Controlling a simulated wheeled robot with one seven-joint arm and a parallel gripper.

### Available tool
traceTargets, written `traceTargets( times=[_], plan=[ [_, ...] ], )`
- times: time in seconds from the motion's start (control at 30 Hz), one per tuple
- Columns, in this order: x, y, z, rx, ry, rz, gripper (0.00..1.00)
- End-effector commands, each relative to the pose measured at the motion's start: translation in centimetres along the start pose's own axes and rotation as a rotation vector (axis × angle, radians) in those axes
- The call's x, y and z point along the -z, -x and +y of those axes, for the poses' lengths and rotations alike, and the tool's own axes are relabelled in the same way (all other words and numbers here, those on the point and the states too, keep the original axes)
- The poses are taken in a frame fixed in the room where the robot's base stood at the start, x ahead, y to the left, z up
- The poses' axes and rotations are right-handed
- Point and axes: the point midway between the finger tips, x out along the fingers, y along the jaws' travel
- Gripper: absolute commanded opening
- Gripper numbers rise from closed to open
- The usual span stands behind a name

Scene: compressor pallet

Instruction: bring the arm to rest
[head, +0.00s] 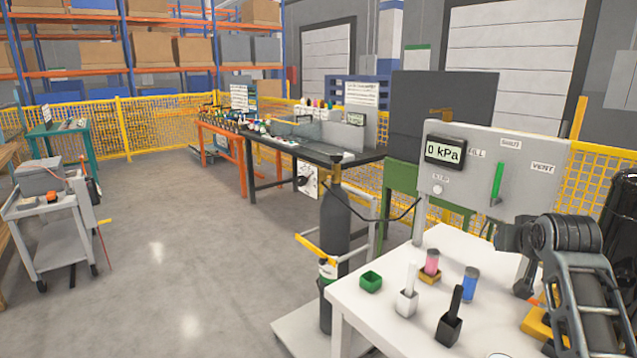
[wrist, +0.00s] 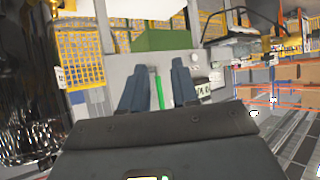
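My arm (head: 580,285) shows at the right edge of the head view, raised beside the white table and in front of the grey panel. In the wrist view my gripper (wrist: 159,84) has its two dark fingers apart, with nothing held between them. The green lever (wrist: 158,86) of the panel shows in the background through the gap. The fingertips are hard to make out in the head view.
The panel (head: 490,160) reads 0 kPa. A dark gas cylinder (head: 335,235) stands left of the table. Open floor (head: 170,260) lies further left.

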Motion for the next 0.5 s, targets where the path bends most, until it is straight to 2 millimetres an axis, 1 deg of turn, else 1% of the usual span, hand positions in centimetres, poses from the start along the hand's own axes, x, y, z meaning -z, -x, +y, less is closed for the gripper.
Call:
traceTargets(
  times=[0.03,0.13,0.17,0.2,0.27,0.3,0.37,0.4,0.47,0.5],
  plan=[
    [-1.9,0.0,-0.4,0.006,0.003,0.000,0.29],
    [-5.7,0.2,-1.2,0.019,0.010,0.008,0.29],
    [-7.0,0.4,-1.4,0.023,0.013,0.013,0.29],
    [-8.9,0.7,-1.8,0.029,0.016,0.019,0.29],
    [-11.7,1.3,-2.2,0.039,0.021,0.028,0.29],
    [-13.4,1.9,-2.5,0.045,0.024,0.035,0.29],
    [-16.0,2.8,-3.0,0.055,0.029,0.046,0.29],
    [-17.7,3.5,-3.2,0.061,0.032,0.053,0.29],
    [-20.1,4.6,-3.5,0.070,0.036,0.063,0.29],
    [-21.7,5.5,-3.8,0.076,0.039,0.070,0.29]
  ],
)
